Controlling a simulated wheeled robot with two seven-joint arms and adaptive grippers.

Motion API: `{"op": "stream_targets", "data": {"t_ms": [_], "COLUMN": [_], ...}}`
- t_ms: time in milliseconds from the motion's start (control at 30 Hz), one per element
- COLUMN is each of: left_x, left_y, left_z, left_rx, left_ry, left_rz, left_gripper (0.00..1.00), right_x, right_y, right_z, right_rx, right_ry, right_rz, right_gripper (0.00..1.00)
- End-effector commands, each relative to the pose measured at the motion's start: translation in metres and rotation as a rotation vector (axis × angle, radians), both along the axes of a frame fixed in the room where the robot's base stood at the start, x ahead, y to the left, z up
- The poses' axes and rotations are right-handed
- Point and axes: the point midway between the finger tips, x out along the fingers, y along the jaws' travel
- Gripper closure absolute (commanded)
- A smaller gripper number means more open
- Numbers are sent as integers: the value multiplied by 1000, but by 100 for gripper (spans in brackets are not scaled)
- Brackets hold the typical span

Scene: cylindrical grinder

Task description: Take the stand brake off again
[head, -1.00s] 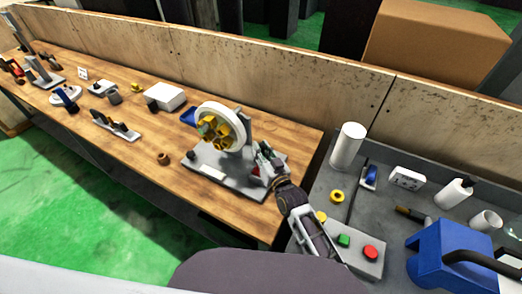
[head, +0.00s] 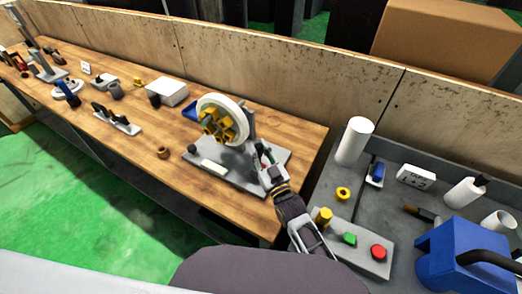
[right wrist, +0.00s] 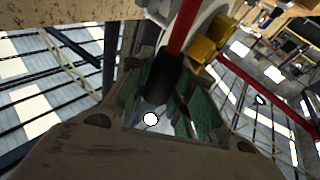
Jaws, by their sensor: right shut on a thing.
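The stand has a grey base plate (head: 228,178) on the wooden bench, with a white-rimmed wheel (head: 243,112) and yellow parts at its hub (head: 215,127). My right gripper (head: 263,158) is at the stand's right side. In the right wrist view its green-padded fingers (right wrist: 165,95) are shut on the dark grip (right wrist: 157,80) of the stand brake, whose red lever (right wrist: 186,25) extends up out of the picture. In the head view the lever is mostly hidden by the gripper. My left gripper is not in view.
A grey side table at right carries a button box (head: 340,240), a white cylinder (head: 354,141), a yellow ring (head: 343,193) and a blue container (head: 460,255). A white box (head: 168,92) and a small brown cup (head: 163,152) stand on the bench. A wooden wall runs behind.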

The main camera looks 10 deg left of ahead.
Motion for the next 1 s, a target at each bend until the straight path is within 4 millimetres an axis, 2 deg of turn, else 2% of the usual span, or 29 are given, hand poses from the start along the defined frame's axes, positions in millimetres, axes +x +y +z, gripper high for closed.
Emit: {"op": "stream_targets", "data": {"t_ms": [200,633,667,800,1000], "left_x": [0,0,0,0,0], "left_y": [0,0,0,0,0], "left_z": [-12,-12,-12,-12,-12], "left_rx": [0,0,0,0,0], "left_ry": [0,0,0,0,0], "left_rz": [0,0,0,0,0], "left_gripper": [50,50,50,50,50], "right_x": [-7,-9,-9,-9,-9], "right_y": [3,4,4,4,4], "right_z": [-2,-1,-1,-1,-1], "right_rx": [-30,-39,-39,-40,-40], "right_ry": [-78,-98,-98,-97,-97], "right_rz": [0,0,0,0,0], "right_gripper": [100,100,74,56,55]}}
